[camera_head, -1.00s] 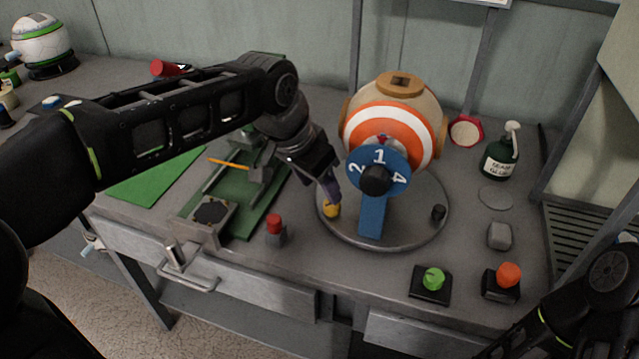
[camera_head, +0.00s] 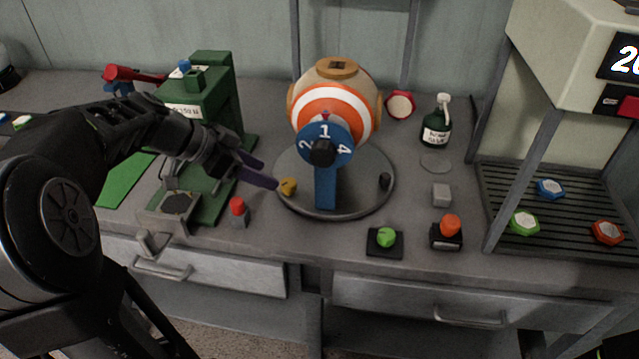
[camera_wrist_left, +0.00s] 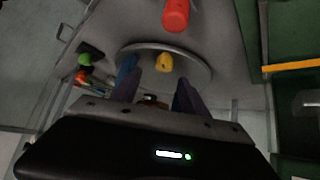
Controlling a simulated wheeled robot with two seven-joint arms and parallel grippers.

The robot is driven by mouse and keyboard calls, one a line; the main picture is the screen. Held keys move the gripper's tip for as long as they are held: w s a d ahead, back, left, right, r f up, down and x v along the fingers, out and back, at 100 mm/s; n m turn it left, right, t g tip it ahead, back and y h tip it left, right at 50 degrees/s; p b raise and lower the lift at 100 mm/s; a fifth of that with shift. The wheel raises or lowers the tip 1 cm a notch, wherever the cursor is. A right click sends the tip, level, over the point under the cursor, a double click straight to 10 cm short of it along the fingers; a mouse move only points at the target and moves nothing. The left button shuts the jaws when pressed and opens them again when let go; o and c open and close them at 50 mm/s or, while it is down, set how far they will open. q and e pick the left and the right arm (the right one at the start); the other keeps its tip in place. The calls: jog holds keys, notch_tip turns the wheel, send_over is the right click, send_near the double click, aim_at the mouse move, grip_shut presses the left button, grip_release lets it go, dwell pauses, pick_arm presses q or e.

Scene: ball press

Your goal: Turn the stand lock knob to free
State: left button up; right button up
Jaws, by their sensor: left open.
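The small yellow knob (camera_head: 288,187), which I take for the stand lock knob, sits on the left part of the round grey stand base (camera_head: 350,205). An orange and white striped ball with a blue numbered dial (camera_head: 312,136) stands on that base. My left gripper (camera_head: 268,174) is open and empty, just left of the knob and apart from it. In the left wrist view the knob (camera_wrist_left: 164,62) lies beyond the gap between the two fingertips (camera_wrist_left: 158,80). I cannot read the knob's setting. My right gripper is not in view.
A red-topped piece (camera_head: 238,210) stands close below my left gripper. A green machine (camera_head: 205,105) is behind my left forearm. Green (camera_head: 386,240) and orange (camera_head: 449,230) buttons are at the front right. A dark bottle (camera_head: 437,122) stands at the back right.

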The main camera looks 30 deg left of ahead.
aim_at(286, 183)
pick_arm(q)
jog(key=shift+a, duration=0.25)
jog(key=shift+w, duration=0.1)
jog(key=x, duration=0.7)
jog(key=shift+w+f, duration=0.3)
jog(key=shift+c, duration=0.5)
grip_shut()
